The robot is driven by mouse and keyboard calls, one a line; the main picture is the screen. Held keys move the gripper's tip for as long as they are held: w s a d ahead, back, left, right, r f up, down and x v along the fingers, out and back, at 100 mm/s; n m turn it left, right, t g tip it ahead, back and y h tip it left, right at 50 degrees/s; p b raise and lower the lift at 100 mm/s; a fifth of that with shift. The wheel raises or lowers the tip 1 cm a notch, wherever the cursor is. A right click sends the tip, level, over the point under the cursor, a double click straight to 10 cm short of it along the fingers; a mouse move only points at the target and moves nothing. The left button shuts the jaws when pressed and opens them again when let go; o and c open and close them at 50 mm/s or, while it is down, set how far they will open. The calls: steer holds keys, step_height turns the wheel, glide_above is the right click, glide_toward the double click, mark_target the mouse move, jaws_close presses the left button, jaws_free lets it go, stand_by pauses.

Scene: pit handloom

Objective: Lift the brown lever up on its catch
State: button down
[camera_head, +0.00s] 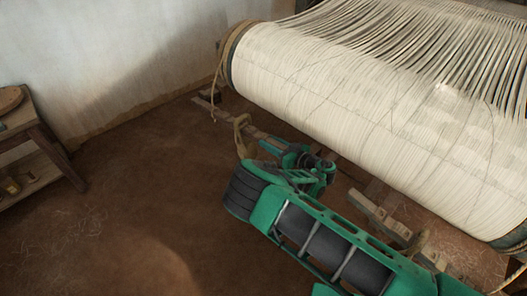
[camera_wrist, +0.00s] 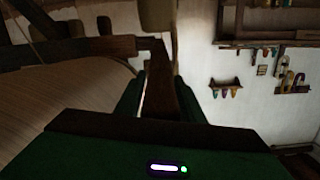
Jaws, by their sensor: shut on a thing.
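A brown lever (camera_wrist: 161,85) stands between my fingers in the wrist view, reaching up to a dark beam. My gripper (camera_wrist: 158,92) is shut on it, with a green finger on either side. In the head view my gripper (camera_head: 305,160) is low in front of the loom's warp beam, and its fingertips and the held part of the lever are hard to make out. A tan curved wooden piece (camera_head: 241,135) shows just beyond my arm; I cannot tell whether it belongs to the lever. The catch is not clearly visible.
The warp beam (camera_head: 330,85), wound with pale threads, runs diagonally close to my arm. Wooden parts (camera_head: 380,217) lie low beneath it. A wooden table (camera_head: 35,130) stands at the left. Brown floor (camera_head: 130,210) is open between. Tools hang on the wall (camera_wrist: 226,88).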

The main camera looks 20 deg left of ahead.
steer(key=shift+w+d+r, duration=0.1)
steer(key=shift+d+r, duration=0.05)
steer(key=c, duration=1.4)
jaws_free()
steer(key=shift+r, duration=0.3)
steer(key=r, duration=0.2)
steer(key=s+r, duration=0.1)
steer(key=shift+a+r, duration=0.4)
steer(key=s+a+r, duration=0.5)
steer(key=s+r, duration=0.1)
steer(key=s, duration=0.3)
steer(key=shift+a+r, duration=0.15)
steer(key=shift+a, duration=0.05)
